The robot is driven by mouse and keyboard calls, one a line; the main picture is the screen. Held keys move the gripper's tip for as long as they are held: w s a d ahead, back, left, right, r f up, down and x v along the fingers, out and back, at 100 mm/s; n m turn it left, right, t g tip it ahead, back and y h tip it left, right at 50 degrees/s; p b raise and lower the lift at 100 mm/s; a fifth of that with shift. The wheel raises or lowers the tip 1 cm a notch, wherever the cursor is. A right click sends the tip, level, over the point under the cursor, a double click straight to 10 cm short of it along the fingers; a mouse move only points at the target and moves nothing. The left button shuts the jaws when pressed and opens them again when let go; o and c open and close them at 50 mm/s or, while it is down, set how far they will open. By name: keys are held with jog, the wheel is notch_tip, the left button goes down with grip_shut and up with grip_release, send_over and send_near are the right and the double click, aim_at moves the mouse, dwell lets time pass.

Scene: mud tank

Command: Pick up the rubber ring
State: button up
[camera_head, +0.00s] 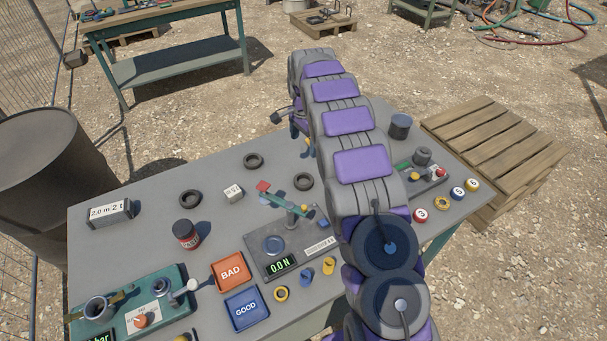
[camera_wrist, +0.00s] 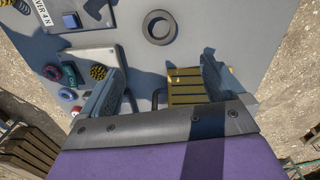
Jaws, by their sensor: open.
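Three dark rubber rings lie flat on the grey table in the head view: one at the back (camera_head: 254,160), one at the left (camera_head: 190,198) and one near the middle (camera_head: 303,181). In the wrist view one dark ring (camera_wrist: 160,27) lies flat on the table, ahead of my gripper (camera_wrist: 165,72) and apart from it. My gripper is open, its two blue-grey fingers spread wide, with no ring between them. In the head view my arm covers much of the table's right half, and my gripper is partly hidden behind it.
A test stand (camera_head: 290,248) with a display is at the table's middle. Orange BAD tray (camera_head: 230,288) and blue GOOD tray (camera_head: 246,325) stand in front. A red-labelled jar (camera_head: 186,234) and a white cube (camera_head: 233,193) stand near the rings. A wooden pallet (camera_head: 490,145) stands right.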

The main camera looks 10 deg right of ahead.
jog(key=b, duration=0.3)
send_over(303, 183)
jog(key=f, duration=1.3)
jog(key=shift+s+d, duration=0.15)
jog(key=shift+d, duration=0.1)
jog(key=f, duration=0.4)
jog(key=shift+a+f+b, duration=0.15)
jog(key=shift+a+b, duration=0.05)
jog(key=shift+b, duration=0.15)
jog(key=shift+c, duration=0.4)
jog(key=c, duration=1.1)
